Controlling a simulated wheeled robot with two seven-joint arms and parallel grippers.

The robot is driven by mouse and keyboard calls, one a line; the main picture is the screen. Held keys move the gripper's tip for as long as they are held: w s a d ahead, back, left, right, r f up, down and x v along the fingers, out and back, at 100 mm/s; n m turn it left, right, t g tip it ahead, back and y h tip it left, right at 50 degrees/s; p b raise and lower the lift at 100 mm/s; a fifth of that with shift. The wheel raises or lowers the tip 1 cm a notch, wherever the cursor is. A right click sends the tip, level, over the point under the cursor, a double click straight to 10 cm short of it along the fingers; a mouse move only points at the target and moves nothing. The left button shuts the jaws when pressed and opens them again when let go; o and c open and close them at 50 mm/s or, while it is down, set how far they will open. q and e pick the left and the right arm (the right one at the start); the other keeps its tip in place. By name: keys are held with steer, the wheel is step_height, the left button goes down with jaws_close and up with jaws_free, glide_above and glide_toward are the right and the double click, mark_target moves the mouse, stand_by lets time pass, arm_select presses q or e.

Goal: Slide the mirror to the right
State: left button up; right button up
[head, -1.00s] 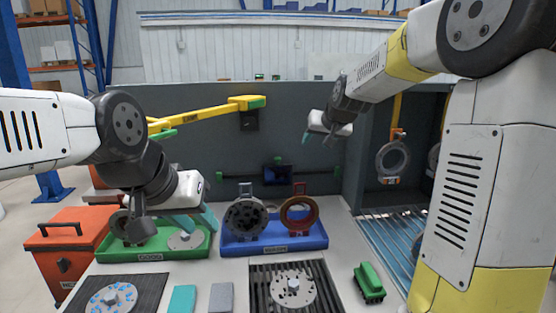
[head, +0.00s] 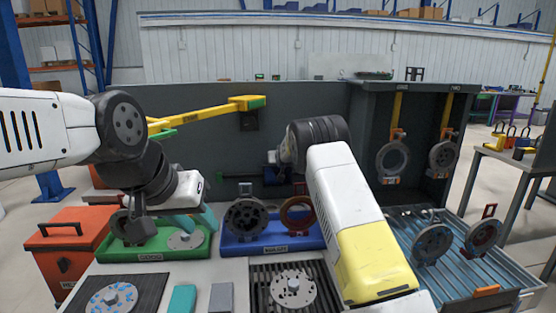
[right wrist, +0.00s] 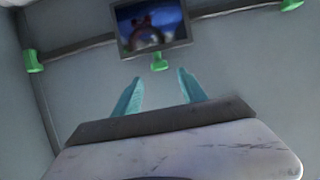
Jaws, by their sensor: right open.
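The mirror (right wrist: 150,25) is a dark-framed panel on a horizontal rail, with a green tab (right wrist: 158,62) below it, in the right wrist view. It reflects a blurred reddish ring shape. In the head view its left part (head: 270,176) shows beside my right arm, which hides the rest. My right gripper (right wrist: 160,92) is open and empty, its teal fingers pointing toward the tab and apart from it. In the head view the right fingers are hidden behind the arm. My left gripper (head: 200,221) is open over the green tray (head: 158,252), away from the mirror.
Green rail ends (right wrist: 33,61) show in the right wrist view. A blue tray (head: 245,246) with ring parts stands below the mirror. A yellow arm bar (head: 205,115) juts from the back wall. Hooks with hanging rings (head: 392,160) are at right.

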glide_above(278, 172)
steer(key=s, duration=0.1)
steer(key=shift+f, duration=1.1)
steer(key=shift+c, duration=0.4)
jaws_close()
